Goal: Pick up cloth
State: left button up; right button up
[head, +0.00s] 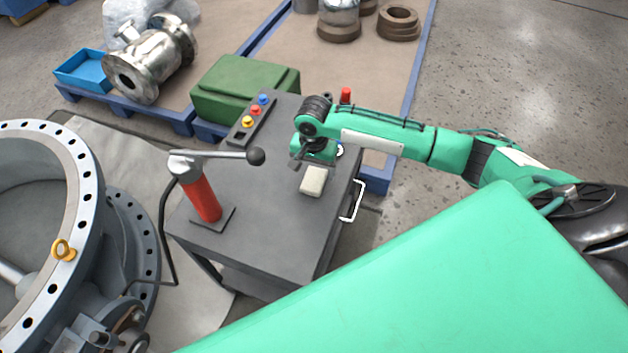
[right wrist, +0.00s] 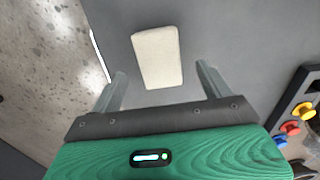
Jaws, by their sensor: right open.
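The cloth (head: 313,181) is a small cream-white folded block lying on the dark grey cart top (head: 285,215). In the right wrist view the cloth (right wrist: 157,57) lies ahead of the fingers, centred a little left of the gap's middle. My right gripper (head: 296,160) is above the cart, just behind and left of the cloth in the head view. In the right wrist view its two fingers (right wrist: 160,80) are spread wide and nothing is between them. It does not appear to touch the cloth. My left gripper is not in view.
On the cart, a red hand pump (head: 200,198) with a long lever stands at left. A button panel (head: 252,118) and a red-capped item (head: 346,96) are at the back. A white handle (head: 352,200) juts from the right side. A large flanged valve (head: 45,230) stands left.

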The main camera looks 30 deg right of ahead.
aim_at(314, 179)
notch_tip(314, 179, down, 3)
jog(key=shift+f, duration=0.15)
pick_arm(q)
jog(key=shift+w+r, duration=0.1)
pick_arm(e)
jog(key=shift+c, duration=0.4)
jog(key=c, duration=1)
